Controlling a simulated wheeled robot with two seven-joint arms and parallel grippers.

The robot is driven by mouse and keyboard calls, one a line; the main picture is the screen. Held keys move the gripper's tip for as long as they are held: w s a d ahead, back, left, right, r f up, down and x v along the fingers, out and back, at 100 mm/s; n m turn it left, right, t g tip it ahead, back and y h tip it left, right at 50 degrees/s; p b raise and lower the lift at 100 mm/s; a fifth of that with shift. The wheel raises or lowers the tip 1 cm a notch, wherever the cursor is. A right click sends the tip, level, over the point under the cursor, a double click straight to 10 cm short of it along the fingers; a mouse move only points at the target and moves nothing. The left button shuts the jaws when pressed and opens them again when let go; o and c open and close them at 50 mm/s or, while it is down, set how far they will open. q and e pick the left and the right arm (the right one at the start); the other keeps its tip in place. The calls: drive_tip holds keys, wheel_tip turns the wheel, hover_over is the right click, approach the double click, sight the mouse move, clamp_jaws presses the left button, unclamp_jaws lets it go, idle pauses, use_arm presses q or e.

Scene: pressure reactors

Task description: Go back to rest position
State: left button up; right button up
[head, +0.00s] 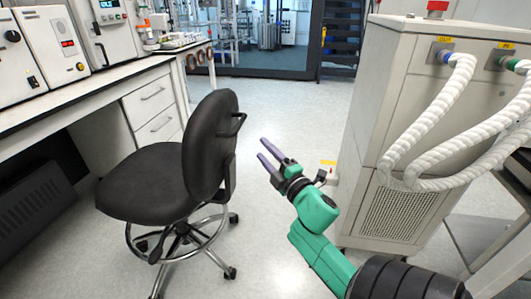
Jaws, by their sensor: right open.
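My right gripper (268,155) is in the middle of the head view, at the end of my green and black right arm coming in from the lower right. Its two purple-grey fingers point up and left, with a gap between them and nothing held. It appears just right of the black chair's backrest, in front of the floor. My left gripper and arm are not in view.
A black wheeled chair (150,185) stands at the left by a bench (95,88) carrying instruments. A large beige cabinet unit (390,130) with white corrugated hoses (432,110) stands at the right. Pale floor (285,105) is clear between them, towards a glass partition (250,45).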

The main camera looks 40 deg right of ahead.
idle(0.4)
